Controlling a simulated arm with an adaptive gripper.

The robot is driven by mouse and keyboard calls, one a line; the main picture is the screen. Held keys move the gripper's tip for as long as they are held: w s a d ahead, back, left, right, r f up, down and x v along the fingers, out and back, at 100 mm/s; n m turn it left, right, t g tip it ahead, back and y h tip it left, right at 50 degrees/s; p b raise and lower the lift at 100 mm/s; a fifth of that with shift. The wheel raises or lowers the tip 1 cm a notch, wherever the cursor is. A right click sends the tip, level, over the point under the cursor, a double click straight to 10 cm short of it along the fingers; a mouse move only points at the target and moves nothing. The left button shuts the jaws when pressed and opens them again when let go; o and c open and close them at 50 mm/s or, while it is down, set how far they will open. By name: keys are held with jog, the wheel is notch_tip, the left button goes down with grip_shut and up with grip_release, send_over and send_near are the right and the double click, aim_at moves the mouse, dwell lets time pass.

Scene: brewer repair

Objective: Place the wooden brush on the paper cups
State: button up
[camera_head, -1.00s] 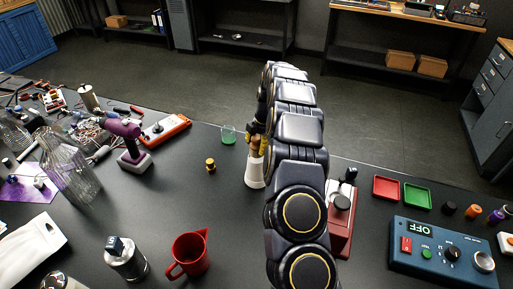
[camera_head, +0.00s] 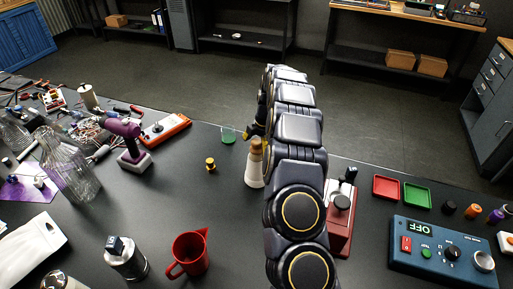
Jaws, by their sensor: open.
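The white paper cups (camera_head: 254,178) stand upside down as a tapered stack on the black bench, just left of my arm. The tan wooden brush (camera_head: 256,153) is upright on top of the stack and appears to rest on it. My gripper (camera_head: 257,138) is open, with its yellow fingertips at and just above the brush's top. My arm hides the right side of the cups and part of the gripper. I cannot tell whether a fingertip still touches the brush.
A small yellow-and-black part (camera_head: 211,165) and a clear green-based cup (camera_head: 228,135) lie to the left. A red jug (camera_head: 189,254) stands in front. A dark red device (camera_head: 340,225) is right of my arm. The bench between the jug and cups is clear.

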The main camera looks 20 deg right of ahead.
notch_tip(320, 180, up, 11)
jog(key=s+d, duration=0.1)
jog(key=shift+s+d+r, duration=0.15)
jog(key=shift+s+d, duration=0.05)
jog(key=shift+d, duration=0.05)
jog(key=s+a+r+m+g, duration=0.1)
jog(key=s+a+r+m, duration=0.35)
jog(key=s+a, duration=0.35)
jog(key=s+a+r+m, duration=0.45)
jog(key=s+a, duration=0.25)
jog(key=s, duration=0.2)
jog(key=s+f+m+g, duration=0.1)
jog(key=s+m, duration=0.5)
jog(key=s, duration=0.5)
jog(key=s+a+f+m+g+h, duration=0.1)
jog(key=s+f+m, duration=0.1)
jog(key=s+m, duration=0.4)
jog(key=s, duration=0.5)
jog(key=shift+s+a+h, duration=0.3)
